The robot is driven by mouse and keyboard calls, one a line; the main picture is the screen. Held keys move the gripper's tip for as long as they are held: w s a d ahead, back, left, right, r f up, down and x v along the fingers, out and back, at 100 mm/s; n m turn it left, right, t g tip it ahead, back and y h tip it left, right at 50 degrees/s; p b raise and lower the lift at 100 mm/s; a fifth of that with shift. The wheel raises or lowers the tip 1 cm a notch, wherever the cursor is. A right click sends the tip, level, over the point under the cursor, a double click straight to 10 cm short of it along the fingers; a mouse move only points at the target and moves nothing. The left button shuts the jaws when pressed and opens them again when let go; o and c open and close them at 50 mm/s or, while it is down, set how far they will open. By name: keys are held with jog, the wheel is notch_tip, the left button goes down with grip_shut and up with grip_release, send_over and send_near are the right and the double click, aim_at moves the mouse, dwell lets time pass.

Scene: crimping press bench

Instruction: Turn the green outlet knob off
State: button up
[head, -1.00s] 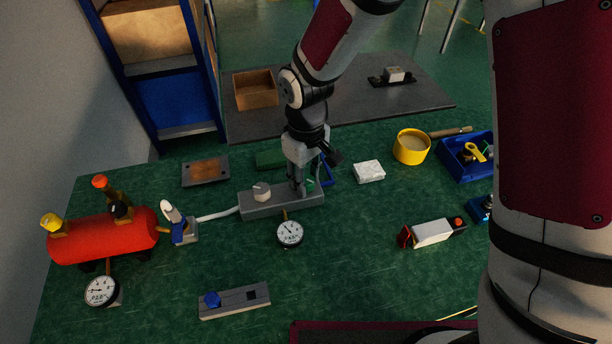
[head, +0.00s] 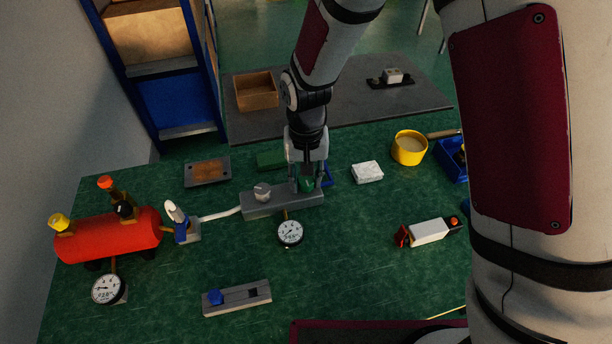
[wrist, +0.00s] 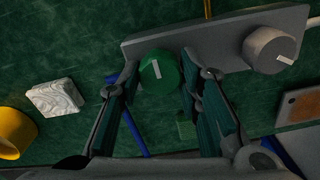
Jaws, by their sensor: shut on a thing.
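The green knob (head: 306,184) sits at the right end of a grey valve block (head: 258,208) in the head view. In the wrist view the green knob (wrist: 160,73) has a white mark that runs across the block's length. My gripper (head: 307,186) is pointed down at it, with one finger on each side. In the wrist view my gripper (wrist: 160,80) is shut on the green knob, and its inner pads are dark green. A light grey knob (wrist: 270,50) stands on the same block, its mark lying roughly along the block.
A gauge (head: 290,233) stands in front of the block. A white hose (head: 218,214) runs left toward a red tank (head: 110,235). A white block (head: 367,171) and a yellow cup (head: 409,148) lie to the right. A green block (head: 270,159) lies behind.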

aim_at(307, 180)
jog(key=shift+m, duration=0.3)
jog(key=o, duration=1.1)
jog(key=shift+o, duration=0.2)
notch_tip(307, 180, up, 12)
jog(key=shift+d+r, duration=0.1)
